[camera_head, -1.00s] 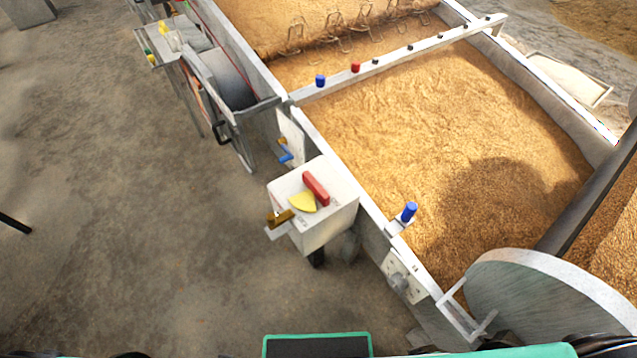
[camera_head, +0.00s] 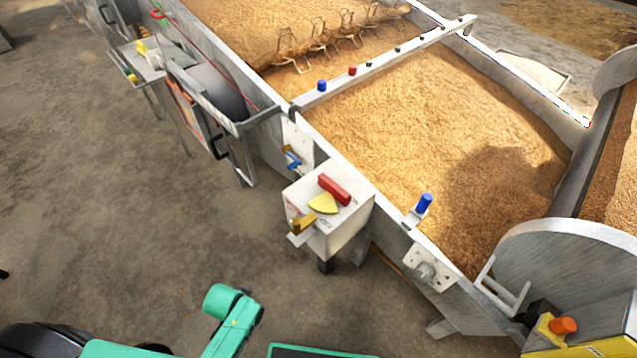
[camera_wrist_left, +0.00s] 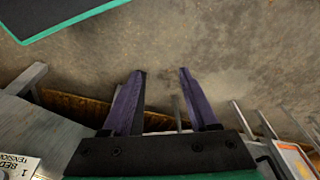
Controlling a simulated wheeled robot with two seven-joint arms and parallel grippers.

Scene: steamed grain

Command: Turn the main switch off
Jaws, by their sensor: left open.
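A white switch box (camera_head: 331,226) stands beside the grain bed in the head view. A red handle (camera_head: 334,190) and a yellow wedge-shaped piece (camera_head: 323,204) sit on its top. A brass-coloured part (camera_head: 302,224) sticks out from its front left side. I cannot read the small markings on the box. My left gripper (camera_wrist_left: 163,82) is open and empty in the left wrist view, with bare floor beyond its purple fingers. In the head view only teal links of my left arm show at the bottom, below the box. My right gripper is not in view.
The grain bed (camera_head: 408,222) has a blue knob (camera_head: 424,203) on its near rim. A yellow box with an orange knob (camera_head: 563,326) is at the bottom right. In the wrist view a "BED TENSION" label (camera_wrist_left: 18,167) shows at lower left. The floor left of the switch box is clear.

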